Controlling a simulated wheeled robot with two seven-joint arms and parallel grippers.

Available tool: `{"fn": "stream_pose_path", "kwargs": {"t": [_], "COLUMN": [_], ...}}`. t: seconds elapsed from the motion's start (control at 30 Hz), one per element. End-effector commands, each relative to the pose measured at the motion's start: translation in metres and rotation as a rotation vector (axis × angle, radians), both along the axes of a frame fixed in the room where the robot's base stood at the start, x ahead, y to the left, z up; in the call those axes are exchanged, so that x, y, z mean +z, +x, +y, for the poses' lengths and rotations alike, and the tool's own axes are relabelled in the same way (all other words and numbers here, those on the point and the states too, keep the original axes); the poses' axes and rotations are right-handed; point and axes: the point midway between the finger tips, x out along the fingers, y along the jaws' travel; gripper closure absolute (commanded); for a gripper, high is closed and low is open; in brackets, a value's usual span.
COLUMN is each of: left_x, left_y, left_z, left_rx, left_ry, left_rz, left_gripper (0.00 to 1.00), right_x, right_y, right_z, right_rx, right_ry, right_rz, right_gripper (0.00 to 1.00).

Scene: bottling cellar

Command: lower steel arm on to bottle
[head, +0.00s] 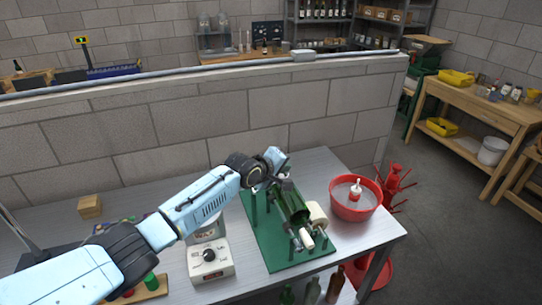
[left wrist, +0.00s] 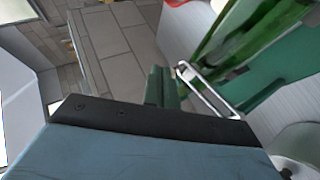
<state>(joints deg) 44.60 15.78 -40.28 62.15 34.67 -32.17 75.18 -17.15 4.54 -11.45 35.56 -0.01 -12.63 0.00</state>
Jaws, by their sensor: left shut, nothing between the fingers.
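A green bottle (head: 293,207) lies on a stand with a green base (head: 262,238), and its neck points toward the table's front. In the left wrist view the bottle (left wrist: 245,40) is at the upper right. A bright steel loop (left wrist: 207,92), seemingly part of the steel arm, lies beside the bottle there. My left gripper (head: 280,168) is over the far end of the bottle. Its fingers (left wrist: 163,88) are shut and empty, close to the loop; I cannot tell if they touch it. The gripper hides the rest of the steel arm in the head view. My right gripper is out of view.
A red basin (head: 355,212) stands to the right of the stand. A white device with a knob (head: 210,262) stands to its left. A pale roll (head: 317,215) is beside the bottle. A block wall (head: 180,125) runs behind the table.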

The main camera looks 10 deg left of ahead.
Motion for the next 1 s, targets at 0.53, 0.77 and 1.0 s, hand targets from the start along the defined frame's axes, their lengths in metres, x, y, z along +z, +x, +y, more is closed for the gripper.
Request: {"fn": "stream_pose_path", "kwargs": {"t": [0.53, 0.77, 1.0], "left_x": [0.048, 0.056, 0.057], "left_y": [-0.049, -0.058, -0.058], "left_z": [0.014, 0.017, 0.017], "left_rx": [0.002, 0.002, 0.002], "left_ry": [0.001, 0.002, 0.002], "left_rz": [-0.001, 0.002, 0.002], "left_gripper": [1.0, 1.0, 1.0], "right_x": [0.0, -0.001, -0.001], "right_y": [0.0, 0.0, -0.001], "right_z": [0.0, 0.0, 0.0], "right_rx": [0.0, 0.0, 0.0], "right_ry": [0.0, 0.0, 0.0], "right_rz": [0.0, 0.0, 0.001], "right_gripper": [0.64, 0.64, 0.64]}}
